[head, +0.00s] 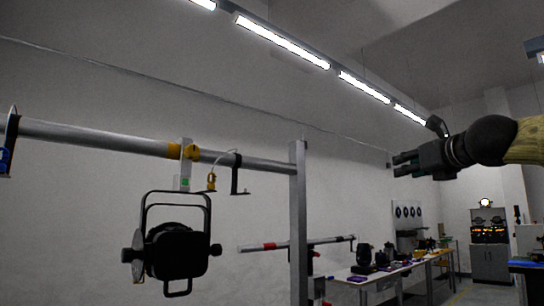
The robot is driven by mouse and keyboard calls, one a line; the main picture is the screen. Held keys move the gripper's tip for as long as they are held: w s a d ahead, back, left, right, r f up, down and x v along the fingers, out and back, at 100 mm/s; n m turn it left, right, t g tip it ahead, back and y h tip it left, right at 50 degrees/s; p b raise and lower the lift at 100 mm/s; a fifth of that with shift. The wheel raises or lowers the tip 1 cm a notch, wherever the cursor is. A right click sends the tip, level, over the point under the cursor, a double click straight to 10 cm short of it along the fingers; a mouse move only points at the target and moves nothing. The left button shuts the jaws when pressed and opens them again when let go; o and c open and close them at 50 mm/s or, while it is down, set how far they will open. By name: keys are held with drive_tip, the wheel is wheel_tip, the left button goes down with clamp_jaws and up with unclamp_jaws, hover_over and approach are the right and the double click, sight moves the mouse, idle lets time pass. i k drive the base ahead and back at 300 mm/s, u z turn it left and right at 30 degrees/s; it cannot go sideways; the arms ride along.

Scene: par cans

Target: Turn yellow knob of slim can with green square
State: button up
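A black can (177,251) hangs in its yoke below a horizontal grey pipe, left of the middle in the head view. A small green square (185,182) sits on the pale hanger plate above the yoke. Yellow clamp parts (174,151) are on the pipe just above that plate; I cannot tell which of them is the knob. My gripper (398,164) is at the upper right, far to the right of the can. Its two dark fingers point left, with a gap between them and nothing held.
An upright grey post (298,220) stands between the can and my gripper. A small yellow connector (211,181) and a black hook (236,176) hang right of the clamp. A lower bar (285,245) and a cluttered table (370,280) stand behind. Air around my gripper is clear.

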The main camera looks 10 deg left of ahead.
sight(192, 152)
drive_tip(key=z, duration=1.2)
drive_tip(key=k, duration=0.65)
drive_tip(key=u, duration=1.65)
